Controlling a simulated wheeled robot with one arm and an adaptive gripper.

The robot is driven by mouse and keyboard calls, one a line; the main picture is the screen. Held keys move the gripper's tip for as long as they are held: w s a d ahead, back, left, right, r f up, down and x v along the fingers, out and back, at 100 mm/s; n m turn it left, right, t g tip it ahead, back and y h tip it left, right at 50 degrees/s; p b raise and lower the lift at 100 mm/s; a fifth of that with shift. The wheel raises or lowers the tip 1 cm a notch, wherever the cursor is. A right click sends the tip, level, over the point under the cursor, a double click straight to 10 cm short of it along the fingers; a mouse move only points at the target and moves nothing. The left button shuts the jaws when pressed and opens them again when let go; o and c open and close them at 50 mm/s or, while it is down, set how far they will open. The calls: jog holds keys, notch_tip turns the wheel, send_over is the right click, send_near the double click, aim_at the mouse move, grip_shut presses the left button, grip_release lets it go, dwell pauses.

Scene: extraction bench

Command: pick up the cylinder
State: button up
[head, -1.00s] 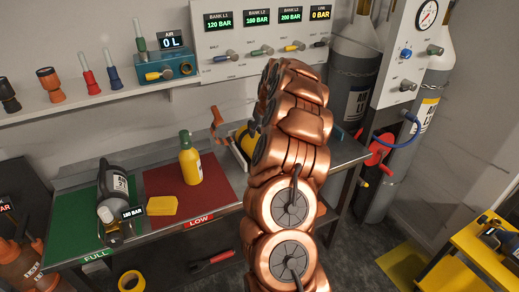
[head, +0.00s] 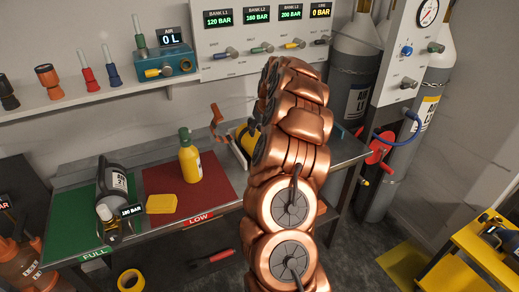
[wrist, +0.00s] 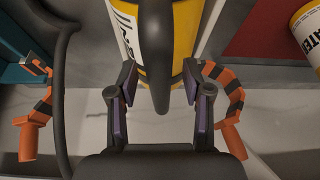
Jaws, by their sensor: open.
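A yellow cylinder (wrist: 184,35) with a white label and a dark band or handle (wrist: 157,60) is at the top middle of the wrist view. My gripper (wrist: 159,84) is open, with one finger on each side of the dark part. I cannot tell whether either finger touches it. In the head view the yellow cylinder (head: 245,135) is mostly hidden behind my copper arm, at the back of the bench, and my fingers are hidden. A dark cylinder (head: 112,185) with a white label lies on the green mat, with a 180 BAR readout at its front end.
A yellow bottle (head: 190,163) with a green cap stands on the red mat (head: 222,192) beside a yellow sponge (head: 161,203); the bottle also shows in the wrist view (wrist: 306,35). An orange and black curved part (wrist: 235,95) is right of my fingers. A shelf (head: 100,98) runs above.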

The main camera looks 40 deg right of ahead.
grip_shut()
dwell(0.5)
jog(key=shift+r, duration=0.1)
